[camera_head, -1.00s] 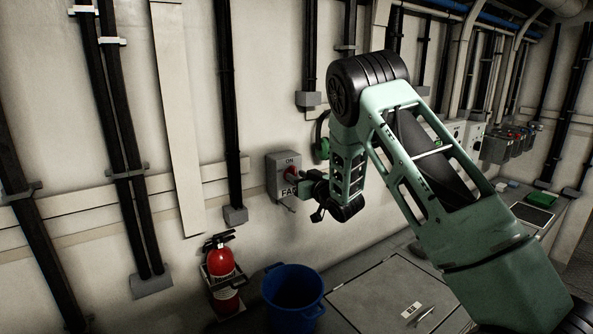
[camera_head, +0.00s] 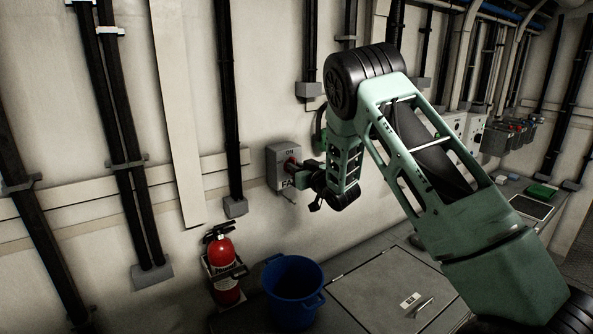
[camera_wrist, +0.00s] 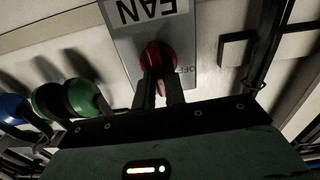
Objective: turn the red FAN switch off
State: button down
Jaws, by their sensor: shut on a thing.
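The red FAN switch (camera_wrist: 157,57) is a rotary knob on a grey box (camera_head: 275,170) on the wall. In the wrist view the FAN label (camera_wrist: 148,8) is upside down, and an OFF mark (camera_wrist: 185,70) shows to the right of the knob. In the head view ON stands above the knob, and the FAN label is partly hidden by my gripper. My gripper (camera_wrist: 160,85) is at the box, its two fingers shut on the red knob. The fingers hide part of the knob, so its exact pointing is hard to tell.
Below the box are a red fire extinguisher (camera_head: 223,262) and a blue bucket (camera_head: 293,290). Black vertical pipes (camera_head: 229,100) run along the wall.

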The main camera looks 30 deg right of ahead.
jog(key=n+b, duration=0.5)
jog(key=b, duration=0.4)
jog(key=n+b, duration=0.6)
jog(key=b, duration=0.3)
jog(key=f+n+b, duration=0.1)
jog(key=n+b, duration=0.5)
jog(key=b, duration=0.4)
jog(key=shift+a, duration=0.4)
jog(key=shift+n, duration=0.4)
jog(key=c, duration=1.5)
grip_release()
jog(key=shift+o, duration=0.2)
jog(key=shift+s, duration=0.1)
jog(key=s+b, duration=0.3)
jog(key=s, duration=1.4)
jog(key=shift+d, duration=0.3)
